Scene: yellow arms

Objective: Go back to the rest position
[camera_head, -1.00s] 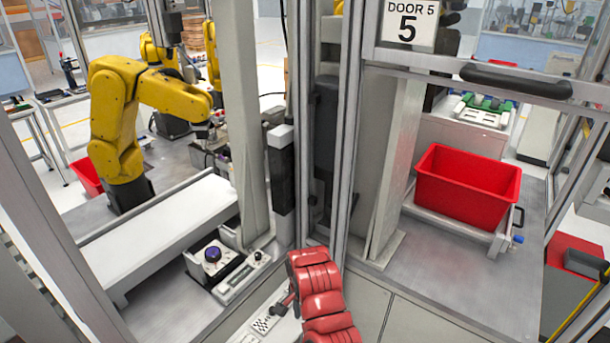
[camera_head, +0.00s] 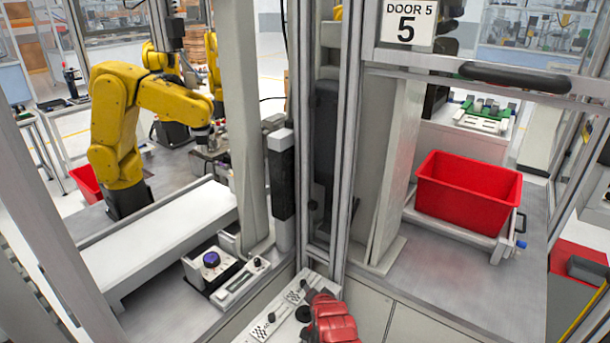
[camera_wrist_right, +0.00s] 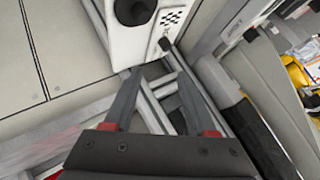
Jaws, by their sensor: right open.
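My right arm's red wrist (camera_head: 333,320) shows at the bottom middle of the head view, over a white control panel (camera_head: 282,326) with black knobs and checkered marks. My right gripper (camera_wrist_right: 153,72) shows in the right wrist view with its two grey fingers apart and nothing between them. The white panel (camera_wrist_right: 126,42) lies beyond the fingertips there; I cannot tell the exact gap. My left gripper is not in view.
A metal door-frame post (camera_head: 342,150) rises just beyond the panel. A door with a black handle (camera_head: 515,78) stands at right, with a red bin (camera_head: 468,190) behind it. A yellow robot arm (camera_head: 115,120) and a white conveyor (camera_head: 165,232) are at left.

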